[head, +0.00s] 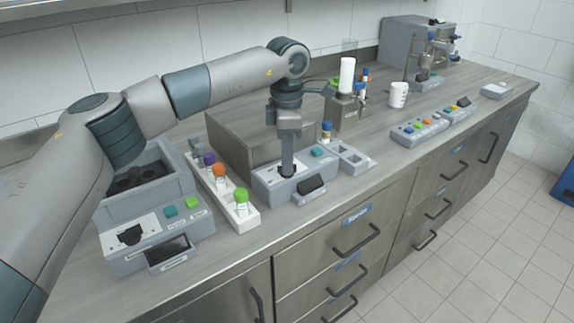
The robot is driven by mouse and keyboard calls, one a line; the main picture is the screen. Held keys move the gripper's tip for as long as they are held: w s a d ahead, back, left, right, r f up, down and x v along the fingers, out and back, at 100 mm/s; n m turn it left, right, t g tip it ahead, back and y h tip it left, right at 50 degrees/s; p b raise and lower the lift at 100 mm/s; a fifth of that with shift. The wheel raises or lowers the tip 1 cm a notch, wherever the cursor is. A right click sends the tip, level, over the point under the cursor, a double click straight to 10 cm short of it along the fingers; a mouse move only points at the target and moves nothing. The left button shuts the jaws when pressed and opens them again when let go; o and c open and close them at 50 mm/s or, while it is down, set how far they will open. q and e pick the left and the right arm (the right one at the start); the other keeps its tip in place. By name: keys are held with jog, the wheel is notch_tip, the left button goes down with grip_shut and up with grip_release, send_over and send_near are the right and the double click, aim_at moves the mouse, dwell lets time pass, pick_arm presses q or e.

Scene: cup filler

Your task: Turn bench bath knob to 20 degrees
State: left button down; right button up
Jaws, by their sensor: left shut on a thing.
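My left gripper (288,168) points straight down at the front panel of the middle bench device (262,187), which I take to be the bench bath. It is shut on the dark knob there. The fingers hide most of the knob, so its angle and pointer cannot be read. A teal button (317,152) and a small dark tilted display (311,185) sit to the right of the knob on the same device. The display text is too small to read. My right gripper is not in view.
Left of it, a white rack (222,192) holds tubes with purple, orange and green caps. Another device with a dark knob (130,235) stands further left. A grey tray (350,157), a white cup (398,95) and a button panel (418,130) stand to the right.

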pick_arm(q)
jog(key=n+b, duration=0.1)
jog(key=n, duration=0.1)
jog(key=shift+n, duration=0.4)
jog(key=shift+r+n+b, duration=0.15)
jog(key=shift+n+b, duration=0.35)
jog(key=shift+n, duration=1.3)
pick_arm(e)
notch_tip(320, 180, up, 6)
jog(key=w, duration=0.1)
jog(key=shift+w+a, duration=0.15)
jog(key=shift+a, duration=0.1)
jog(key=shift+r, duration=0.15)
pick_arm(q)
jog(key=c, duration=1.8)
grip_release()
jog(key=shift+c, duration=0.2)
